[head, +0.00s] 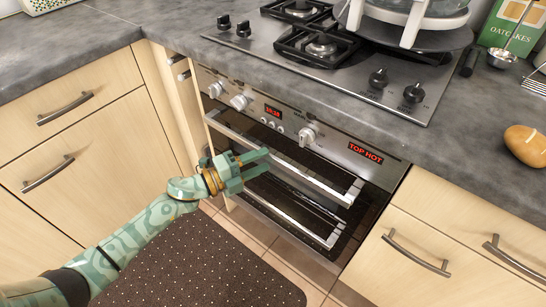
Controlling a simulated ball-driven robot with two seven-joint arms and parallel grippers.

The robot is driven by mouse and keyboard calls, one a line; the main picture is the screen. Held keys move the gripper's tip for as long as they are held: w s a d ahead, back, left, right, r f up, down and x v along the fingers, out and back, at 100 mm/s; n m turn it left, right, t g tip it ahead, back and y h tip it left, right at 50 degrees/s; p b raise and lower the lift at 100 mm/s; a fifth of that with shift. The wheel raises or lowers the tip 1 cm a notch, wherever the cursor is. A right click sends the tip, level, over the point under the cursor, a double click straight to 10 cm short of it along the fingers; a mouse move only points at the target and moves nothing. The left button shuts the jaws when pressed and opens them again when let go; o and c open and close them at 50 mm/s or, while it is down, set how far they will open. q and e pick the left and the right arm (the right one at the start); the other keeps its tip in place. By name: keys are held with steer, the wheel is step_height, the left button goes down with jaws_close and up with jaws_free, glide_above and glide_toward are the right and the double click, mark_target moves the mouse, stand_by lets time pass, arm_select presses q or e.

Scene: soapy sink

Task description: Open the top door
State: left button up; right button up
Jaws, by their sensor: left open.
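The built-in oven has a steel control panel (285,118) with knobs, a clock and a red "TOP HOT" display (365,153). Below the panel is the top door, with a long silver handle bar (320,180) sloping down to the right. A second silver bar (290,222) lies lower, on the lower dark front. I cannot tell whether the top door is fully shut. My green left gripper (262,163) is open and empty in front of the oven, its fingers pointing right. My right gripper is out of view.
Wooden drawers with bar handles flank the oven (66,107) (415,252). A gas hob (320,50) is set in the grey worktop above. A bread roll (525,145) lies at right. A dark dotted mat (200,265) covers the floor in front.

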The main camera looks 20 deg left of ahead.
mark_target(268, 159)
arm_select(q)
steer(key=x, duration=0.2)
steer(key=shift+w+d+f, duration=0.1)
steer(key=shift+w+d, duration=0.15)
steer(key=shift+w, duration=0.05)
steer(key=shift+w+d+b, duration=0.25)
steer(key=shift+b, duration=0.05)
steer(key=shift+w+d, duration=0.15)
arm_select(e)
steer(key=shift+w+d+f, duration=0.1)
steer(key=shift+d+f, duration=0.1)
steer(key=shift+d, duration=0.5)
arm_select(q)
jaws_close()
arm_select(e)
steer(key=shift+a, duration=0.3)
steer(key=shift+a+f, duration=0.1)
